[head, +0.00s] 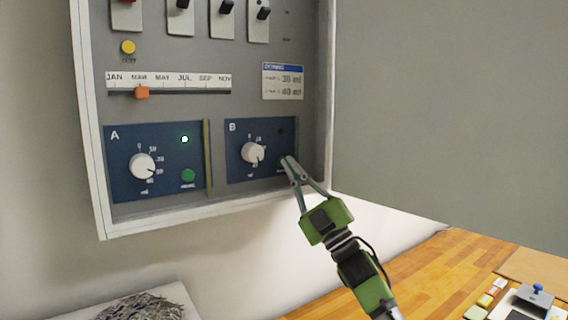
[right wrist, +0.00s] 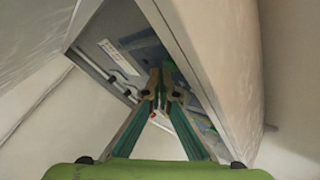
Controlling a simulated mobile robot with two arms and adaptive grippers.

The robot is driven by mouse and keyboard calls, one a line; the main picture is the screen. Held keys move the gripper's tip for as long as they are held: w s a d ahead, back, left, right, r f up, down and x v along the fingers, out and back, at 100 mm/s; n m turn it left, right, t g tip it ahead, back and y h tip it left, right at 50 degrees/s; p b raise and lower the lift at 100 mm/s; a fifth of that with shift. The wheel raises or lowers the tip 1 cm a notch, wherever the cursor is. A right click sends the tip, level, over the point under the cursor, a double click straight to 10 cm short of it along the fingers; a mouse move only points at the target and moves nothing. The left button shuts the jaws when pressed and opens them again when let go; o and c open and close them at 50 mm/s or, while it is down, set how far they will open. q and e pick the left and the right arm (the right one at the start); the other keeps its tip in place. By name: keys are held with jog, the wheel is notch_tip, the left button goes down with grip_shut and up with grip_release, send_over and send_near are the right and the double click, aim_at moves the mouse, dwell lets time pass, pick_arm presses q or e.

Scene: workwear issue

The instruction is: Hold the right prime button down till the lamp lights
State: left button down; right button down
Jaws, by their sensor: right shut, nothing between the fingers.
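Blue panel B (head: 236,172), at the lower right of the wall cabinet (head: 218,112), carries a white dial (head: 252,152) and a small dark lamp (head: 281,131). Its prime button is hidden behind my fingertips in the head view. My right gripper (head: 286,161) is shut and empty, with its tips at the button's place; I cannot tell whether they touch or press it. The right wrist view also shows the closed fingertips (right wrist: 159,88) against the cabinet face. On panel A (head: 120,185), the lamp (head: 184,139) is lit and the green prime button (head: 188,176) is uncovered. My left gripper is out of view.
The cabinet's open grey door (head: 450,110) stands close to the right of my gripper. A yellow-green strip (head: 208,158) separates the panels. Above are an orange slider (head: 142,92) and several switches. A wooden worktop (head: 440,270) lies below right.

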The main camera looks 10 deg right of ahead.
jog(key=shift+w+a, duration=0.15)
jog(key=shift+w, duration=0.25)
dwell(0.4)
dwell(1.9)
jog(key=shift+s+d, duration=0.3)
jog(key=shift+s, duration=0.5)
jog(key=s, duration=0.1)
jog(key=s+d, duration=0.1)
jog(key=s, duration=0.2)
jog(key=shift+s+d, duration=0.35)
jog(key=shift+h, duration=0.3)
